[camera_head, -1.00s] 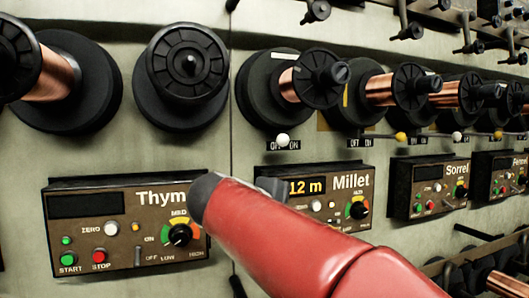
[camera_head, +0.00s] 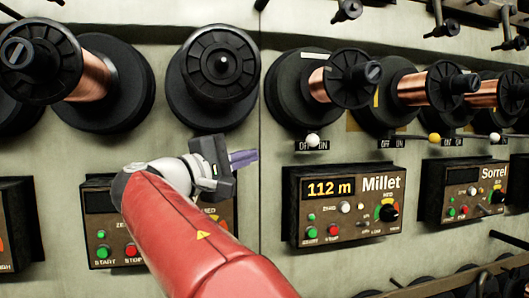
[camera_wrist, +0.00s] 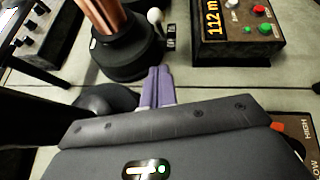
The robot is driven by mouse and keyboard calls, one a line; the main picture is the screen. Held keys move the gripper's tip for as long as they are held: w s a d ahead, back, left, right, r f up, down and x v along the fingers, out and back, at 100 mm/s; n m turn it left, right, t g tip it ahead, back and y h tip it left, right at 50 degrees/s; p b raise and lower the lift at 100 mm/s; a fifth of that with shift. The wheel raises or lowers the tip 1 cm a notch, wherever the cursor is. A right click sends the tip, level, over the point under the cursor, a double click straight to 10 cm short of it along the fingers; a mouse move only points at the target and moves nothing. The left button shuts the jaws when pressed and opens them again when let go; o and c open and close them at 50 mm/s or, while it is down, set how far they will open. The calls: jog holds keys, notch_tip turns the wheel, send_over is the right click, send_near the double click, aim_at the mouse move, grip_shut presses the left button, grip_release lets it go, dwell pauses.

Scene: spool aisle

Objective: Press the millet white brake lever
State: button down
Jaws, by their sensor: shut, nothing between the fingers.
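The millet brake lever is a white ball knob (camera_head: 313,140) below the Millet spool, between the OFF and ON labels. In the wrist view the white knob (camera_wrist: 155,16) shows at the top, beside the black spool base. My gripper (camera_head: 255,155) is shut and empty, with purple fingers pointing right toward the knob. It is to the left of the knob and apart from it. The fingers (camera_wrist: 159,80) also show in the wrist view, closed together below the knob. The Millet control box (camera_head: 340,230) reads 112 m and sits below the lever.
The Millet spool (camera_head: 345,78) with copper wire juts out above the lever. An empty spool (camera_head: 222,62) is above my gripper. A yellow knob (camera_head: 434,138) and another white knob (camera_head: 495,137) are farther right. The Sorrel box (camera_head: 470,190) is right of Millet's.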

aim_at(311, 139)
jog(key=w+d+r+p, duration=0.1)
jog(key=w+d+r, duration=0.1)
jog(key=w+d, duration=0.5)
jog(key=d, duration=0.2)
jog(key=shift+d, duration=0.3)
jog(key=shift+s+f, duration=0.1)
